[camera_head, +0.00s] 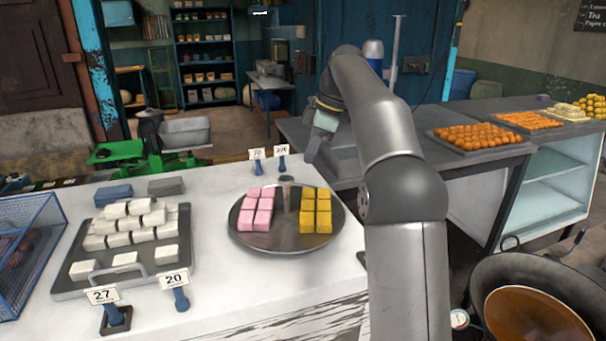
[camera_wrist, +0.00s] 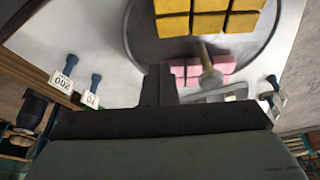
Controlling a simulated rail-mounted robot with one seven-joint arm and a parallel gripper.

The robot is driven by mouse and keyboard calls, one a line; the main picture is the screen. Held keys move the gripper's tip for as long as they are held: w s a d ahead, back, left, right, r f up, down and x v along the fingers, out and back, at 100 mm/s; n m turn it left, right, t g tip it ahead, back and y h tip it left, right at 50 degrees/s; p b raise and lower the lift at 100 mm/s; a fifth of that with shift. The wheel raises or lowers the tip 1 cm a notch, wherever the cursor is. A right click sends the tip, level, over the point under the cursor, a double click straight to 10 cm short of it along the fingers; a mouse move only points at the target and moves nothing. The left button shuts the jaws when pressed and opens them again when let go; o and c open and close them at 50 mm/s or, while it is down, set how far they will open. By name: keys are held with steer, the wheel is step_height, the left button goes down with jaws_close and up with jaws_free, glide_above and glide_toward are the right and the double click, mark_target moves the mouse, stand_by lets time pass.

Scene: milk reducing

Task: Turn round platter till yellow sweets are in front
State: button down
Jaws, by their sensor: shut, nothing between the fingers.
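A round grey metal platter (camera_head: 285,238) lies on the white counter. Pink sweets (camera_head: 257,210) sit on its left half and yellow sweets (camera_head: 315,211) on its right half. A short post with a knob (camera_head: 286,182) stands at the back of the platter between the two groups. My gripper (camera_head: 312,152) is shut and empty, above and behind the platter's back right edge. The wrist view shows the gripper's dark fingers (camera_wrist: 158,80) apart from the post (camera_wrist: 208,72), with yellow sweets (camera_wrist: 205,18) at the top and pink sweets (camera_wrist: 190,70) partly hidden.
Price signs (camera_head: 257,158) stand behind the platter. A tray of white sweets (camera_head: 72,284) and a blue wire basket (camera_head: 22,250) are to the left. More signs (camera_head: 174,289) stand at the front. A pan (camera_head: 505,272) is at the right. Bare counter surrounds the platter.

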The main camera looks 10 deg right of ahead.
mark_target(295, 196)
steer(key=x, duration=0.9)
steer(key=shift+f, duration=0.1)
steer(key=shift+d, duration=0.15)
